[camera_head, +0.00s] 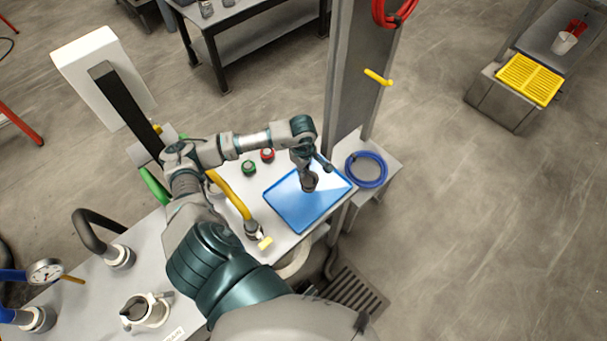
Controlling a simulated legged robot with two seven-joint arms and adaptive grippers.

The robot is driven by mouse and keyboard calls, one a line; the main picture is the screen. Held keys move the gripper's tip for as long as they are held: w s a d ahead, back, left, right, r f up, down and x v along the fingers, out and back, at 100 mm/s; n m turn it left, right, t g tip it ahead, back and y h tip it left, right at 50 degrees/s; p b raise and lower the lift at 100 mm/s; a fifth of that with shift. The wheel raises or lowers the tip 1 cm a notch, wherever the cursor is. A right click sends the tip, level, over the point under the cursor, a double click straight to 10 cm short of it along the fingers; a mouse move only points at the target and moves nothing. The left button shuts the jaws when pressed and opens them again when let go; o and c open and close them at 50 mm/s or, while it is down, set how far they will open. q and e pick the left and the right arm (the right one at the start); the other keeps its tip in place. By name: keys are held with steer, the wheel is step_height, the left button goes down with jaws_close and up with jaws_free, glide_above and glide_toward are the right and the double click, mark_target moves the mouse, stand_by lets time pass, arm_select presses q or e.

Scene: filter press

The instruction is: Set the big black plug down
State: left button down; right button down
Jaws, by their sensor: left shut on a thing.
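My left arm reaches across from the lower middle and bends to the right. My left gripper (308,175) points down over the blue tray (283,212) on the white bench top. It is shut on the big black plug (309,184), a dark round piece at its fingertips. The plug is over the upper right part of the tray. I cannot tell whether it touches the tray floor. The gripper partly hides the plug. My right gripper is not in view.
A green knob (249,168) and a red knob (267,155) stand left of the tray. A yellow curved pipe (232,196) rises beside it. A blue hose coil (366,169) lies right of the tray, near a grey post (348,90). Most of the tray is bare.

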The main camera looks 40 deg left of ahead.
arm_select(q)
step_height(320, 180, down, 4)
steer(key=shift+r, duration=0.25)
steer(key=c, duration=1.2)
jaws_free()
steer(key=shift+a, duration=0.2)
steer(key=shift+d, duration=0.1)
steer(key=shift+r, duration=0.2)
steer(key=r, duration=1.1)
steer(key=shift+s+r, duration=0.2)
steer(key=shift+r, duration=0.15)
